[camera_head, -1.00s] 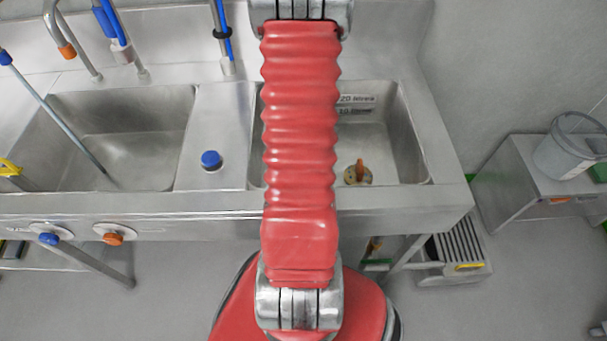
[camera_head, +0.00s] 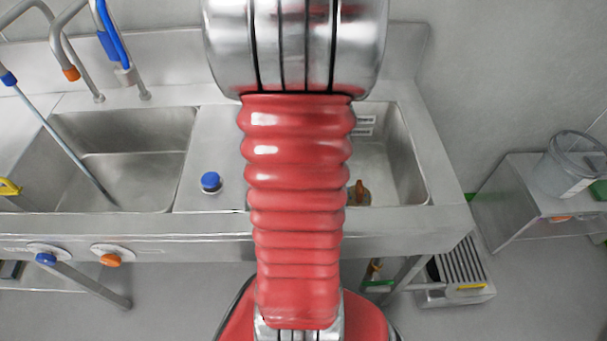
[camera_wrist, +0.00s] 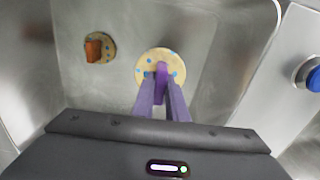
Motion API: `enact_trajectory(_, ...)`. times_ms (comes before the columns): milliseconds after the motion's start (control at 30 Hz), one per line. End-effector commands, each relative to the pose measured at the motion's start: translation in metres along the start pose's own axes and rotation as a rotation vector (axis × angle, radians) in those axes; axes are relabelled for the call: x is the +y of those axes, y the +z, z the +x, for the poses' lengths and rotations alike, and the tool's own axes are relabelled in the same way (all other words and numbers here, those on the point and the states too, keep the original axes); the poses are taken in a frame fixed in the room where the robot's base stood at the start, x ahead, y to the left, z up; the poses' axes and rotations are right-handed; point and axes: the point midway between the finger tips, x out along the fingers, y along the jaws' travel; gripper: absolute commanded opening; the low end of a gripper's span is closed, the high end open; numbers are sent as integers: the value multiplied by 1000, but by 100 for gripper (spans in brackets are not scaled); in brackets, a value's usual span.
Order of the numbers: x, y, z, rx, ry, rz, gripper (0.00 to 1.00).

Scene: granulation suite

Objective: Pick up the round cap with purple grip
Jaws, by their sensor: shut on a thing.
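The round cap with purple grip (camera_wrist: 153,59) shows in the wrist view as a pale beige disc with blue dots. Its purple grip stands between the fingertips of my gripper (camera_wrist: 162,88), which is shut on it. The cap looks larger than the similar cap nearby, but I cannot tell for certain whether it is clear of the basin floor. In the head view my arm hides both the gripper and this cap. A second round cap, with an orange grip (camera_wrist: 95,48), lies in the basin to the left in the wrist view; it also shows right beside my arm in the head view (camera_head: 358,194).
The steel sink's right basin (camera_head: 408,165) has walls around the caps. A blue knob (camera_head: 210,182) stands on the divider and shows at the wrist view's right edge (camera_wrist: 313,77). Taps (camera_head: 70,60) rise at the back left. A grey bucket (camera_head: 570,165) stands on a side table.

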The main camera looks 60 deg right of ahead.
Motion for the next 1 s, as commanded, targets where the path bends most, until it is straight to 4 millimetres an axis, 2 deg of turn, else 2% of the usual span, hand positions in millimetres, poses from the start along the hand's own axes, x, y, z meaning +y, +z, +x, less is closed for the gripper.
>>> enact_trajectory(33,0,-2,-15,7,1,0,0)
enact_trajectory(300,0,-1,-81,7,1,0,0)
enact_trajectory(500,0,-1,-115,4,0,0,0)
enact_trajectory(700,0,0,-130,0,0,0,0)
enact_trajectory(1000,0,0,-131,1,0,0,0)
